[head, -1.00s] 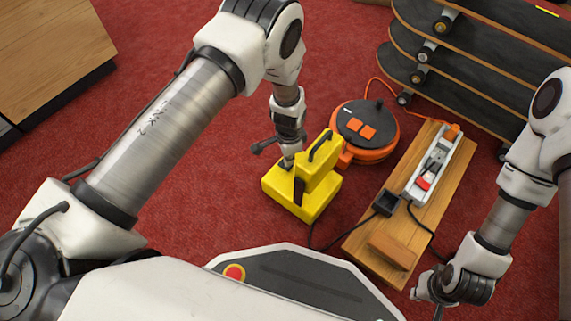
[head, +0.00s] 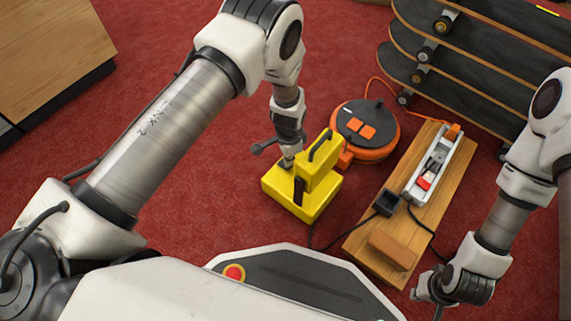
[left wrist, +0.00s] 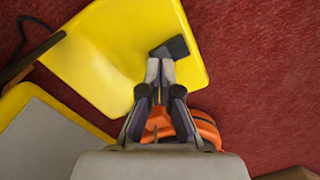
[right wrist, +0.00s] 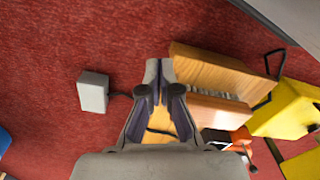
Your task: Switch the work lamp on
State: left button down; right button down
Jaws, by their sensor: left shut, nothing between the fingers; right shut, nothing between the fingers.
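The yellow work lamp (head: 316,190) stands on the red carpet, with a black handle on top. In the left wrist view its grey panel (left wrist: 45,145) looks unlit, and a dark switch-like block (left wrist: 176,47) sits on its yellow base (left wrist: 110,50). My left gripper (head: 286,164) is shut and empty, at the far left side of the base. Its fingertips (left wrist: 160,70) are right by the dark block; I cannot tell whether they touch it. My right gripper (head: 436,300) is shut and empty, off the near right of the wooden board.
An orange cable reel (head: 378,145) stands behind the lamp. A wooden board (head: 440,215) at right bears a power strip (head: 458,155) with a red part, a black box (head: 387,203) and a wooden block (head: 392,248). Skateboards (head: 480,70) are stacked at back right. Carpet left of the lamp is clear.

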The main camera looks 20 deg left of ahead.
pick_arm(q)
jog(key=shift+f+b, duration=0.55)
jog(key=shift+f, duration=0.35)
jog(key=shift+r, duration=0.1)
dwell(0.3)
notch_tip(320, 180, up, 9)
jog(key=p, duration=1)
dwell(0.5)
